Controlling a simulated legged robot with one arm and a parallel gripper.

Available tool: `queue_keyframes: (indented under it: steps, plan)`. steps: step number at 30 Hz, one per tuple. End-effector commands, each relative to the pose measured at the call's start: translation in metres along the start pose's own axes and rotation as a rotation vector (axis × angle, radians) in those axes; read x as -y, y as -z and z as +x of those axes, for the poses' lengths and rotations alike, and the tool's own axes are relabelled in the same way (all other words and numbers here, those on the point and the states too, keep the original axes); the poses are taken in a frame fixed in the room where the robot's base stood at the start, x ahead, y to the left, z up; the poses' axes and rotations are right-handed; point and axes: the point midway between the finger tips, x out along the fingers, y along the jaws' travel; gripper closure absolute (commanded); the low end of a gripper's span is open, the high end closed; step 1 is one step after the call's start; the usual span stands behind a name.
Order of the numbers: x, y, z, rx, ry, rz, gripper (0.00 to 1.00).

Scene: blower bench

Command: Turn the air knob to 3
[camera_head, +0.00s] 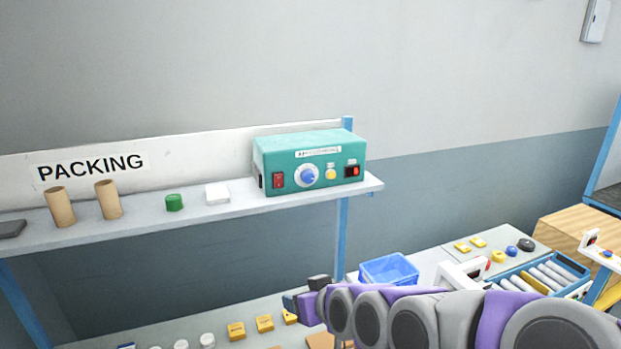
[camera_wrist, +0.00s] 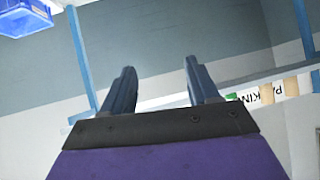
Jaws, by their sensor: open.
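A teal blower box (camera_head: 309,163) stands at the right end of the upper shelf. The numbers on the dial are too small to read. My gripper (camera_head: 309,292) is below the shelf, well apart from the knob. In the wrist view my gripper (camera_wrist: 164,88) has its two fingers spread, with nothing between them. The box and knob are not in the wrist view.
The shelf (camera_head: 230,208) also holds two cardboard tubes (camera_head: 84,203), a green cap (camera_head: 174,202) and a white block (camera_head: 217,193). A blue bin (camera_head: 388,271) and several yellow parts (camera_head: 250,328) lie on the bench below. A blue post (camera_head: 341,235) stands beneath the box.

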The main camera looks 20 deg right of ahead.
Motion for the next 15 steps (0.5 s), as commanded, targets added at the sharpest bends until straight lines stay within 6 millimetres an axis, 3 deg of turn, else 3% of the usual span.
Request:
queue_keyframes:
  steps: [3, 7, 12, 15]
  plan:
    - [-0.027, 0.055, 0.000, -0.218, -0.028, 0.026, 0.40]
    - [-0.057, 0.106, -0.014, -0.436, -0.080, 0.048, 0.40]
    - [-0.086, 0.140, -0.032, -0.604, -0.136, 0.071, 0.40]
    - [-0.092, 0.147, -0.036, -0.640, -0.149, 0.075, 0.40]
